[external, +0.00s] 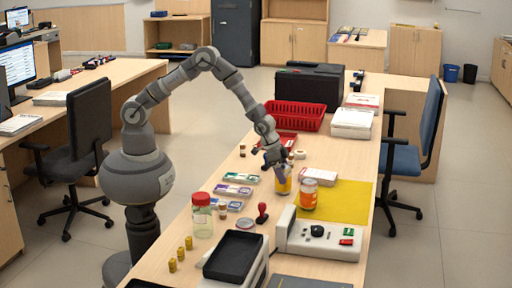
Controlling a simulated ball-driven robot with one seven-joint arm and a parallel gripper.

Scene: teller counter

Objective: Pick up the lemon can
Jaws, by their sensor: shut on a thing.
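My gripper (278,169) points down over the counter, with its jaws shut around a yellow can. This looks like the lemon can (284,186), upright between the fingers; its upper part is partly hidden by them. Its label is too small to read, and I cannot tell whether its base touches the counter.
A red-lidded jar (202,222), a red stamp (262,213) and bundled notes (232,190) lie to the left. A white machine (320,240) stands in front. Behind are a red basket (296,116) and a stack of paper (352,122). The mat's right part is clear.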

